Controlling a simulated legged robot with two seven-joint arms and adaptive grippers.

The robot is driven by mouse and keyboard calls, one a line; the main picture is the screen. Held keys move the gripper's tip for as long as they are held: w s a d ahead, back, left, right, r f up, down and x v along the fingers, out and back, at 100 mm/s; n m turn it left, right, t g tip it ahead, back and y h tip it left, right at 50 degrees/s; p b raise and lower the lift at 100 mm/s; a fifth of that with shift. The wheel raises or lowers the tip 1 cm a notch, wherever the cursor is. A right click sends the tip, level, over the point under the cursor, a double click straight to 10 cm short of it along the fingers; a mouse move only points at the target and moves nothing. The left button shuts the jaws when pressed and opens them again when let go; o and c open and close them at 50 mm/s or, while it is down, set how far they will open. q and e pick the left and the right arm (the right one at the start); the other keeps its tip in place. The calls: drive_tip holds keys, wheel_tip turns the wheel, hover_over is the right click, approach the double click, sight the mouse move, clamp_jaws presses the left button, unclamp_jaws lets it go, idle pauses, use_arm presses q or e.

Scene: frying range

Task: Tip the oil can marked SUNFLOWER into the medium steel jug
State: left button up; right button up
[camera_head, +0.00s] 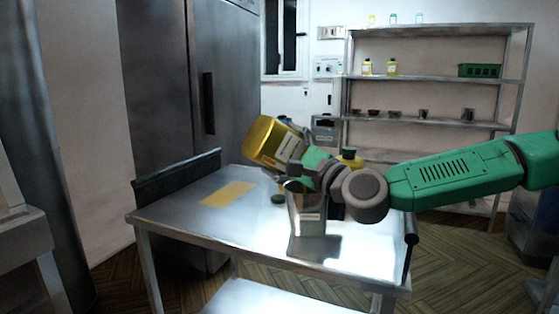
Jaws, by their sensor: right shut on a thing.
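A yellow oil can (268,140) with a pale label is held tilted above the steel table; its marking is too small to read. My right gripper (303,166) is shut on this can at its lower right side. A steel jug (307,216) stands upright on the table, below and slightly right of the can. The gripper and wrist are just over the jug and partly hide its top. I cannot tell whether oil is flowing. My left gripper is not in view.
Another yellow can (350,160) with a dark cap stands behind my wrist. A grey container (325,130) is behind. Shelves (430,122) stand at the back right.

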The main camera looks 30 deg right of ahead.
sight(299, 136)
drive_tip(key=shift+s+d+r+m+t+h+b, duration=0.1)
drive_tip(key=shift+d+r+m+t+h+b, duration=0.2)
drive_tip(key=shift+m+b, duration=0.5)
drive_tip(key=shift+w+d+r+m+t+h+b, duration=0.2)
drive_tip(key=shift+d+m+b, duration=0.25)
drive_tip(key=shift+m+b, duration=0.35)
drive_tip(key=shift+s+d+r+m+t+h+b, duration=0.2)
drive_tip(key=shift+d+r+m+t+b, duration=0.15)
drive_tip(key=shift+m+b, duration=0.4)
drive_tip(key=shift+d+r+m+t+h+b, duration=0.2)
drive_tip(key=shift+d+m+h+b, duration=0.25)
drive_tip(key=shift+m+b, duration=0.45)
drive_tip(key=shift+d+r+m+t+h+b, duration=0.15)
drive_tip(key=shift+d+m+h+b, duration=0.25)
drive_tip(key=shift+m+b, duration=0.45)
drive_tip(key=shift+d, duration=0.1)
drive_tip(key=shift+r, duration=0.1)
idle(0.7)
